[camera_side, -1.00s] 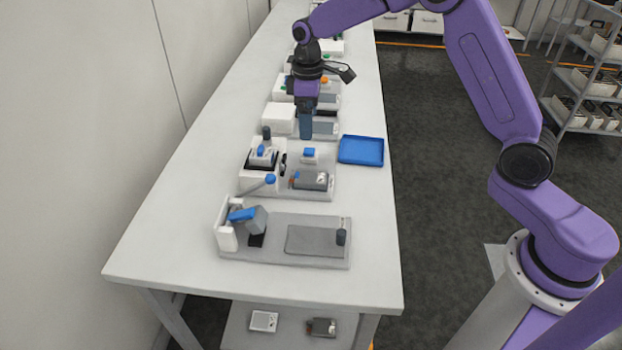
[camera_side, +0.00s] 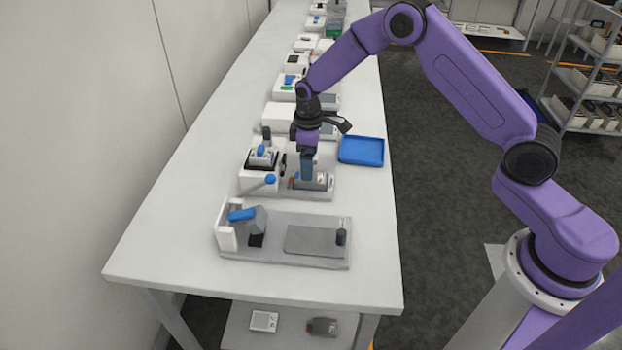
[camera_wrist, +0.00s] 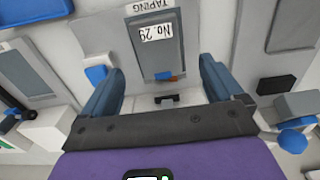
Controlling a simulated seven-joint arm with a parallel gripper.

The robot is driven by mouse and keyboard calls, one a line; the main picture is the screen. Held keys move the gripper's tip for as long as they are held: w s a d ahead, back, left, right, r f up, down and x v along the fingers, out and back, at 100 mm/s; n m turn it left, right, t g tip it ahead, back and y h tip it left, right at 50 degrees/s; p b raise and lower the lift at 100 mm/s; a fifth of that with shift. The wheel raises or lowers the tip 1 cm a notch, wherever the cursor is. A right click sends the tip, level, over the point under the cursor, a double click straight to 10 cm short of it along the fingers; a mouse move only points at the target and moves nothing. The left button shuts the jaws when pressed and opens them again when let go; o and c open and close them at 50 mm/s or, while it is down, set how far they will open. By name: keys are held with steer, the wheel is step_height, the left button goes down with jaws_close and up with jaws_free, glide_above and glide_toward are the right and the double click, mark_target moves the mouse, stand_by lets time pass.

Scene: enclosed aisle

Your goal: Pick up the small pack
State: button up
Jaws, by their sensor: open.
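The small pack, a grey block with a brown end (camera_side: 325,181), lies on the right part of a pale fixture (camera_side: 315,194) in the side view. My gripper (camera_side: 308,179) points down over the pack's left part, its fingers hiding some of it. I cannot tell whether the fingers touch it. In the wrist view my gripper (camera_wrist: 163,88) is open, its two blue-grey fingers apart. Between and beyond them is a grey panel (camera_wrist: 160,52) with a "No. 29" label, upside down, and a small orange-brown and blue bit. I cannot tell whether this panel is the pack.
A blue tray (camera_side: 361,151) lies right of the fixture. A lever with a blue knob (camera_side: 271,179) stands close to the left. A nearer fixture (camera_side: 315,240) has a grey plate, and more devices line the bench behind. The front bench top is clear.

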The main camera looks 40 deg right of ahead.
steer(key=f, duration=0.5)
steer(key=shift+s+d, duration=0.15)
steer(key=shift+d, duration=0.05)
steer(key=shift+r, duration=0.1)
steer(key=c, duration=1.2)
steer(key=shift+c, duration=0.2)
